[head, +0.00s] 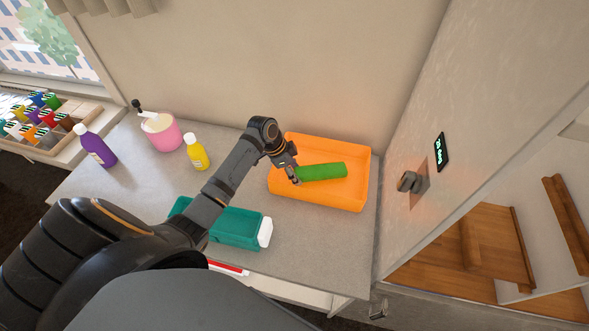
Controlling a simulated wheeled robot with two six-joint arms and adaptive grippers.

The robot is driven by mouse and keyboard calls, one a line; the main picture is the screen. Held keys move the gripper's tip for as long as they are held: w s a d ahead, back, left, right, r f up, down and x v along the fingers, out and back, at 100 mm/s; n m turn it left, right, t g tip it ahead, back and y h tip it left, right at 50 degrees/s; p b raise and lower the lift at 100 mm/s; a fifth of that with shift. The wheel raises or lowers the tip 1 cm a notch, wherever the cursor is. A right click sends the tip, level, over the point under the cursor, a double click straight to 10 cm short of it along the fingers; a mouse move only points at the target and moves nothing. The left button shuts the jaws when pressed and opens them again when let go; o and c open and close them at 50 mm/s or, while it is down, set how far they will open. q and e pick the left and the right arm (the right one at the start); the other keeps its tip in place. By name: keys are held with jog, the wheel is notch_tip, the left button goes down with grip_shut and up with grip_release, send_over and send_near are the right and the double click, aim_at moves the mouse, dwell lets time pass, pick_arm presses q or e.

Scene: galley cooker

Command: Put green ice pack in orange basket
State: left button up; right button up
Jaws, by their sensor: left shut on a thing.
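The green ice pack (322,172) is a bright green, rounded bar. It shows over the orange basket (338,202), a shallow open tray on the grey counter at the back right. My left gripper (294,175) is shut on the left end of the ice pack. From this view I cannot tell whether the pack touches the basket floor or hangs just above it. My left arm covers part of the basket's left side. My right gripper is not in view.
A teal container (238,228) with a white end lies under my left arm. A yellow bottle (197,152), pink pot (162,133) and purple bottle (97,146) stand at the left. A wall panel with a knob (409,182) rises right of the basket.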

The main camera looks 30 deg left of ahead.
pick_arm(q)
jog(key=o, duration=1.3)
jog(key=shift+f, duration=0.15)
jog(key=shift+r, duration=0.2)
jog(key=shift+s+a+r, duration=0.1)
jog(key=shift+a+r, duration=0.1)
jog(key=shift+r, duration=0.1)
jog(key=b+v, duration=0.2)
jog(key=v, duration=0.9)
jog(key=shift+r, duration=0.2)
